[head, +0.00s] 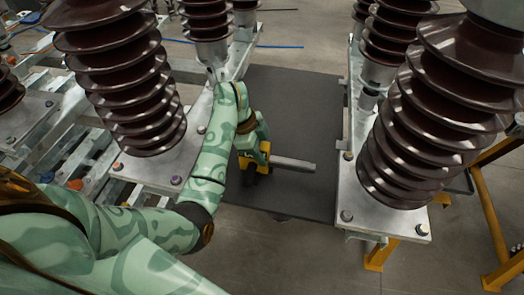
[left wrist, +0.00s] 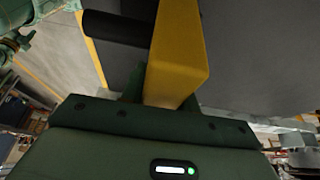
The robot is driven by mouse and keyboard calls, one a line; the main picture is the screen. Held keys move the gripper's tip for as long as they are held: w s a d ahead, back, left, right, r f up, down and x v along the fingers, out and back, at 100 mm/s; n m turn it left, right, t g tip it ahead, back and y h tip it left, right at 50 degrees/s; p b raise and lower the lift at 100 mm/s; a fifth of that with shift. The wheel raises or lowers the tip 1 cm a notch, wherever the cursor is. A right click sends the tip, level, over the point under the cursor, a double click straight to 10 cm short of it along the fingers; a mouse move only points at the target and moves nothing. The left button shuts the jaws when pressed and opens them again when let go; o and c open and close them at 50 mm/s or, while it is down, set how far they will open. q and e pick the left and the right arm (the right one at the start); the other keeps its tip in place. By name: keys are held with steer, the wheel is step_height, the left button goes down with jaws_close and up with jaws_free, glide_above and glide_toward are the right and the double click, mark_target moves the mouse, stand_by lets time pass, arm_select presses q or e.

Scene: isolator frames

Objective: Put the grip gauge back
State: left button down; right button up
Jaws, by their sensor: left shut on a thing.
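The grip gauge (head: 293,164) has a yellow body and a grey cylinder that points right in the head view. My left gripper (head: 256,158) is shut on the yellow body, over the dark mat (head: 300,100). In the left wrist view, the yellow body (left wrist: 180,50) stands between the green fingers (left wrist: 160,92), with a dark cylinder sticking out to its left. The gripper's fingers are partly hidden in the head view by the hand. I cannot tell how high the gauge is above the mat. My right gripper is not in view.
Brown ribbed insulators (head: 115,75) stand on metal bases at the left, and more insulators (head: 440,110) stand at the right. Yellow frame legs (head: 490,225) stand at the lower right.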

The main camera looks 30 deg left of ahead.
arm_select(q)
steer(key=shift+f+b, duration=0.4)
steer(key=shift+f, duration=0.2)
steer(key=c, duration=1)
jaws_free()
steer(key=shift+o, duration=0.2)
steer(key=p+v, duration=0.6)
steer(key=v, duration=0.6)
steer(key=shift+a, duration=0.1)
